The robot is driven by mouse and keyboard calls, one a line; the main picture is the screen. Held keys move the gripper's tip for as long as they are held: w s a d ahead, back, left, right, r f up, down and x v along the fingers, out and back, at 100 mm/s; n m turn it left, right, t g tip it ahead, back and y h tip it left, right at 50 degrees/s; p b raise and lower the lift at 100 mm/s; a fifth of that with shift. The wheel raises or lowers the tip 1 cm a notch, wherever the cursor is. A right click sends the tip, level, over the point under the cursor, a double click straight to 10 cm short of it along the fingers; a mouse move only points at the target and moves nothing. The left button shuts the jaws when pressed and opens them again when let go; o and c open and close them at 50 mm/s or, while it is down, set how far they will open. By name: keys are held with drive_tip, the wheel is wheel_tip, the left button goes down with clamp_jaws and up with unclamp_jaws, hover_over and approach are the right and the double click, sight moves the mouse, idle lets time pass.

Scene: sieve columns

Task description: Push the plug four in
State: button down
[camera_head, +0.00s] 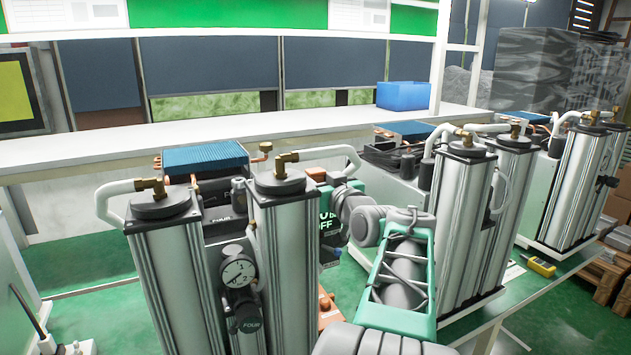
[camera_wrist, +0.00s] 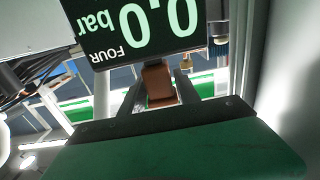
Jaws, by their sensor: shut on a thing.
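My gripper (camera_wrist: 158,88) is shut on a brown block (camera_wrist: 157,84), which sits between its two dark fingers in the wrist view. I cannot tell whether this block is the plug, and its far end is hidden. A dark display (camera_wrist: 145,28), upside down, reads "0.0 bar" and "FOUR" close beyond the block. In the head view my arm reaches behind the near pair of silver columns (camera_head: 288,270), whose unit carries FOUR labels. A dark panel reading "OFF" (camera_head: 326,223) shows beside them. My fingertips are hidden there.
A round gauge (camera_head: 238,271) is on the near columns. Further column units (camera_head: 462,215) stand to the right of my arm. A yellow hand-held device (camera_head: 538,266) lies on the bench by them. A blue box (camera_head: 403,95) sits on the white shelf behind.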

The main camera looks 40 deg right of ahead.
drive_tip(key=shift+f+b, duration=0.4)
drive_tip(key=shift+f, duration=0.55)
drive_tip(key=c, duration=1)
unclamp_jaws()
drive_tip(key=shift+c, duration=0.2)
drive_tip(key=shift+r, duration=0.15)
drive_tip(key=shift+s, duration=0.1)
drive_tip(key=b+v, duration=0.2)
drive_tip(key=v, duration=0.5)
drive_tip(key=shift+s, duration=0.35)
drive_tip(key=shift+a, duration=0.15)
